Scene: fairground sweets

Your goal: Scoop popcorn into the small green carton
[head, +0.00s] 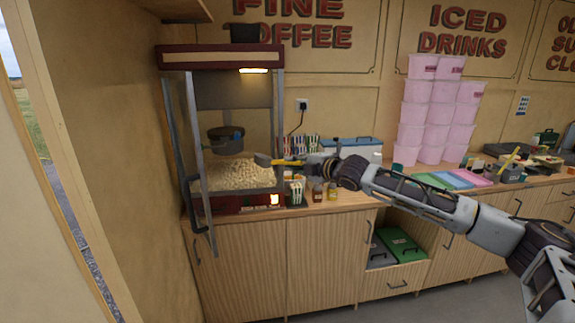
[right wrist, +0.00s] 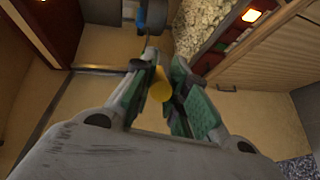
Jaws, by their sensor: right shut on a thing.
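My right gripper (head: 306,164) is shut on the yellow handle of a scoop (head: 262,160). The handle (right wrist: 159,86) also shows between the fingers in the right wrist view. The scoop's grey head is at the open front of the popcorn machine, at the right edge of the popcorn heap (head: 238,174); whether it touches the heap or holds popcorn cannot be told. Popcorn (right wrist: 198,28) also shows in the right wrist view. A small green-and-white striped carton (head: 298,191) stands on the counter right of the machine, below the gripper; its contents are unclear. My left gripper is out of view.
The machine (head: 220,57) has a hanging kettle (head: 226,139) above the heap and its door (head: 206,180) swung open at the left. Small bottles (head: 318,193) stand right of the carton. Striped cartons (head: 308,143) and stacked pink tubs (head: 432,112) stand farther back.

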